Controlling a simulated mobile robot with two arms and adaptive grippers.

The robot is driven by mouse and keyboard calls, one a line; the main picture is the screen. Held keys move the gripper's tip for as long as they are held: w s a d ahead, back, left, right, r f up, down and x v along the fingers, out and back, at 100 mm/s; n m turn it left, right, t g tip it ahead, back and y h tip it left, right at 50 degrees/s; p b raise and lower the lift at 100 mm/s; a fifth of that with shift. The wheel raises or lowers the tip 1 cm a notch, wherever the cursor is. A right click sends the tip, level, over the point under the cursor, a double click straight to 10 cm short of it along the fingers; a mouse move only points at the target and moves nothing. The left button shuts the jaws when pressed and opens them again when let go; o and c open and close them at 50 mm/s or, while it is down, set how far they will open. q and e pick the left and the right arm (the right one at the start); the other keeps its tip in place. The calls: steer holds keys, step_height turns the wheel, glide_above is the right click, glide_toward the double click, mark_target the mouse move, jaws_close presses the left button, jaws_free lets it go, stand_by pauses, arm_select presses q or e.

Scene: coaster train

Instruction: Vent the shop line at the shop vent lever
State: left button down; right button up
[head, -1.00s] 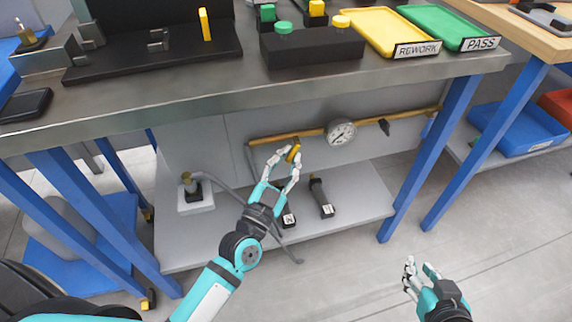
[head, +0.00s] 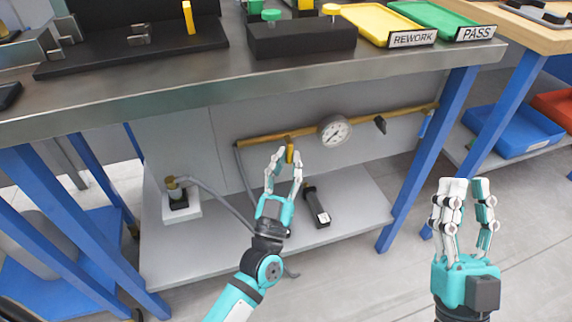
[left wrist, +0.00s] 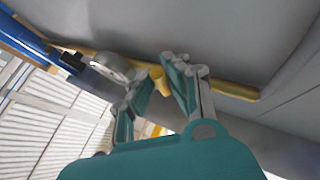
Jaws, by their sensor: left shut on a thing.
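The shop vent lever (head: 290,151) is a short yellow handle hanging down from the brass pipe (head: 262,139) under the bench. My left gripper (head: 285,155) is at the lever, its fingertips closed on it from below. In the left wrist view the lever (left wrist: 159,79) shows between the two fingers. The round pressure gauge (head: 334,131) sits on the pipe just right of the lever; its needle is too small to read. My right gripper (head: 467,183) is raised in front of the bench's right leg, empty, with a gap between its fingers.
The bench top (head: 180,95) overhangs the pipe. On the lower shelf (head: 350,205) lie a black block-like thing (head: 317,207) and a hose fitting on a white base (head: 180,203). Blue legs (head: 430,150) flank the shelf.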

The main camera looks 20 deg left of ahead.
arm_select(q)
steer(key=shift+d+f, duration=0.1)
steer(key=shift+d, duration=0.05)
arm_select(e)
steer(key=shift+s+r+t, duration=0.4)
steer(key=shift+s, duration=0.05)
arm_select(q)
steer(key=c, duration=1.6)
jaws_free()
arm_select(e)
steer(key=shift+d, duration=0.15)
arm_select(q)
steer(key=v, duration=1.2)
steer(key=shift+d, duration=0.1)
